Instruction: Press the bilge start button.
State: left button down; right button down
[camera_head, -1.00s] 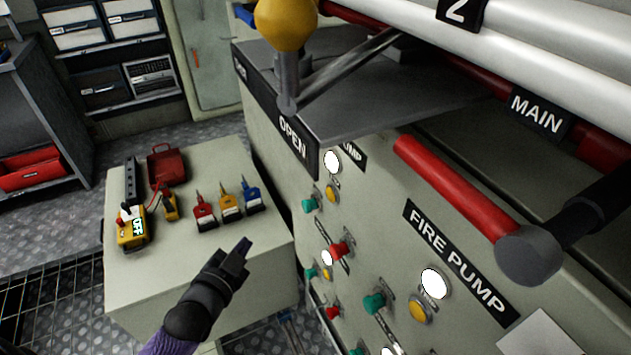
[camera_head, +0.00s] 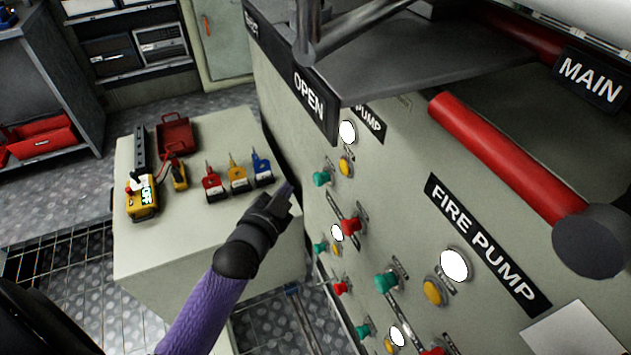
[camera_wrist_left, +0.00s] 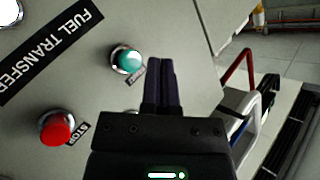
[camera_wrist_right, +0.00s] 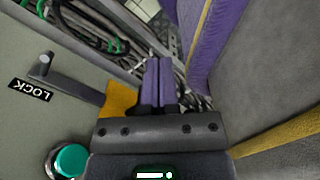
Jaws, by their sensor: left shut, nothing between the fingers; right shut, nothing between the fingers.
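My left gripper (camera_head: 285,195) is shut and empty, held in front of the panel's left edge in the head view. The grey-green control panel (camera_head: 400,195) carries green, red and yellow buttons. No label reading "bilge" is legible. A label ending in "PUMP" (camera_head: 369,121) is partly hidden by the OPEN plate; a green button (camera_head: 321,178) sits below it. In the left wrist view a green button (camera_wrist_left: 127,60) lies left of the fingertips, near a FUEL TRANSFER label (camera_wrist_left: 50,58) and a red STOP button (camera_wrist_left: 57,127). My right gripper (camera_wrist_right: 158,62) is shut and empty.
A red-handled lever (camera_head: 505,160) and a dark ledge (camera_head: 400,55) with the OPEN plate (camera_head: 310,97) overhang the panel. A bench (camera_head: 150,250) with padlocks and a yellow device stands at left. The right wrist view shows a LOCK label (camera_wrist_right: 30,89) and hoses.

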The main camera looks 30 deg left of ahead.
aim_at(321, 178)
pick_arm(q)
jog(key=shift+w+d, duration=0.95)
jog(key=shift+w, duration=0.15)
dwell(1.2)
jog(key=shift+w+d, duration=0.25)
jog(key=shift+w, duration=0.05)
